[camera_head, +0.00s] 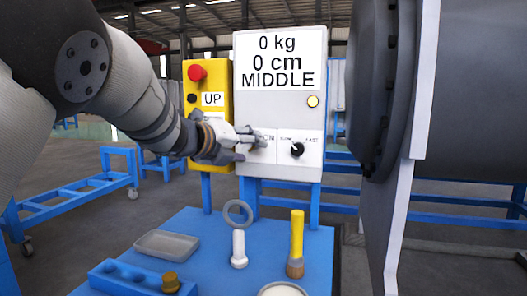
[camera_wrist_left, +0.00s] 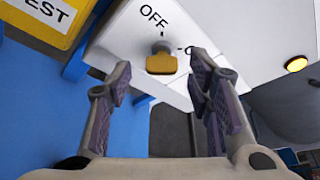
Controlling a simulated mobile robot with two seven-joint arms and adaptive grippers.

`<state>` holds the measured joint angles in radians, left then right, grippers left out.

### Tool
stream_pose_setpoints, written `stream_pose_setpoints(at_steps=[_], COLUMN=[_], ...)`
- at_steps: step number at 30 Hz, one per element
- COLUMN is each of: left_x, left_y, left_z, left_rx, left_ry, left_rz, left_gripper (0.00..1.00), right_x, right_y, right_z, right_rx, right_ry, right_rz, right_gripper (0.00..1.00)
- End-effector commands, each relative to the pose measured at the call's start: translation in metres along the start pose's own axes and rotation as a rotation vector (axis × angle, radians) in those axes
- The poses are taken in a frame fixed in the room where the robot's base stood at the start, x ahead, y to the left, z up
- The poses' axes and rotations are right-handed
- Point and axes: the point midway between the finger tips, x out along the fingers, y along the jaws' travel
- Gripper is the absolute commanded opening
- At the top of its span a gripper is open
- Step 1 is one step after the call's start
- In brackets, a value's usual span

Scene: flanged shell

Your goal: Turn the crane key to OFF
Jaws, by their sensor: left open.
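The crane key (camera_wrist_left: 161,63) shows in the left wrist view as a small yellow-orange key in a round metal lock. The word OFF is printed above it, and part of another label shows to its right. The key sits on the light grey control box (camera_head: 284,75). In the head view my left gripper hides it. My left gripper (camera_head: 252,143) is at the lower left of the box front. In the left wrist view my left gripper (camera_wrist_left: 161,92) is open, with the key ahead, between the lines of its fingers. No contact is visible. My right gripper is not in view.
A selector knob (camera_head: 297,149) is right of my left gripper, and a yellow box (camera_head: 208,120) with a red button is left. Below stands a blue table (camera_head: 215,260) with a tray (camera_head: 166,245), ring (camera_head: 238,212) and tools. A large grey flanged shell (camera_head: 385,85) fills the right.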

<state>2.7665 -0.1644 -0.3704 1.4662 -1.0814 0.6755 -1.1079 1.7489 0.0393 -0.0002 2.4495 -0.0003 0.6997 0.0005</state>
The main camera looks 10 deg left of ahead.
Motion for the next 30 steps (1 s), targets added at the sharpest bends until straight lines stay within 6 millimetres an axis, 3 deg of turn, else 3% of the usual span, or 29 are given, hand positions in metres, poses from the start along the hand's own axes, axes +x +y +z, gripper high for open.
stream_pose_setpoints(at_steps=[4, 12, 18, 30], left_x=[0.0135, 0.0145, 0.0144, 0.0133], left_y=[-0.0001, -0.0016, -0.0015, -0.0024], left_z=[0.0008, 0.0018, 0.0016, 0.0025], left_rx=[0.0, 0.0, 0.0, -0.056], left_ry=[-0.001, -0.003, -0.002, -0.004], left_rz=[0.0, -0.002, -0.001, -0.026], left_gripper=[0.47, 0.44, 0.0, 0.0], right_x=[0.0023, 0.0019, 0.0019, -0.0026], right_y=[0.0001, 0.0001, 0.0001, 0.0], right_z=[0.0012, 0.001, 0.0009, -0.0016], right_rx=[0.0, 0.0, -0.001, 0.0], right_ry=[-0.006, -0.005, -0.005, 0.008], right_rz=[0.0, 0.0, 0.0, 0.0], right_gripper=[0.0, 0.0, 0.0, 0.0])
